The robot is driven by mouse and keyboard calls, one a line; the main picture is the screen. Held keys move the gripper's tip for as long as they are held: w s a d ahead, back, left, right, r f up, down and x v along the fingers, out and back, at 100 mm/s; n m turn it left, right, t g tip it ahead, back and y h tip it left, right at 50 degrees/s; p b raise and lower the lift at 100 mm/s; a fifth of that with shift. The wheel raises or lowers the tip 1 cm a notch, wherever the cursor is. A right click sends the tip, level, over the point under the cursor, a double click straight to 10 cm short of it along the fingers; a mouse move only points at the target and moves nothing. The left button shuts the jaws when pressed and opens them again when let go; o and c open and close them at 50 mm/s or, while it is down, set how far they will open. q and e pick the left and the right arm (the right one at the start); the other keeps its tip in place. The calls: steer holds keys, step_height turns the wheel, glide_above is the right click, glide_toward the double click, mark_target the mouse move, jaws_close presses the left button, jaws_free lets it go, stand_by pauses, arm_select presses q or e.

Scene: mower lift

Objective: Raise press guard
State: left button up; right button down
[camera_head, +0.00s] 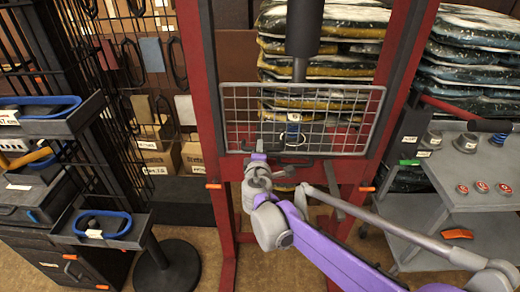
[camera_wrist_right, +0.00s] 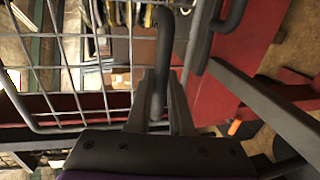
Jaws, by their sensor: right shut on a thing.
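The press guard (camera_head: 330,110) is a grey wire mesh panel that hangs across the front of the red press frame (camera_head: 197,90). It also shows at the left of the right wrist view (camera_wrist_right: 83,78). A dark grey bar handle (camera_wrist_right: 163,45) stands out from the guard's lower edge. My right gripper (camera_head: 264,157) is at the guard's lower left part in the head view. In the right wrist view its fingers (camera_wrist_right: 160,95) are shut around the handle bar. In the head view my gripper hides part of the handle. My left gripper is not in view.
A grey cart (camera_head: 465,165) with red buttons and round parts stands at the right. Stacked bags (camera_head: 470,65) lie behind the press. Black racks and trays with blue loops (camera_head: 103,226) stand at the left. A black post base (camera_head: 168,268) is on the floor.

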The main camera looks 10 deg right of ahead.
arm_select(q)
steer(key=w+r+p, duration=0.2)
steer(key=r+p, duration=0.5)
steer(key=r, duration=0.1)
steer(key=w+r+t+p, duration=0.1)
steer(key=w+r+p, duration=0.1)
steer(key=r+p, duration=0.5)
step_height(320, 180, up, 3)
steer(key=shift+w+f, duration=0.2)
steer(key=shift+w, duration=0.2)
arm_select(e)
step_height(320, 180, up, 23)
steer(key=shift+f, duration=0.1)
steer(key=c, duration=0.8)
jaws_free()
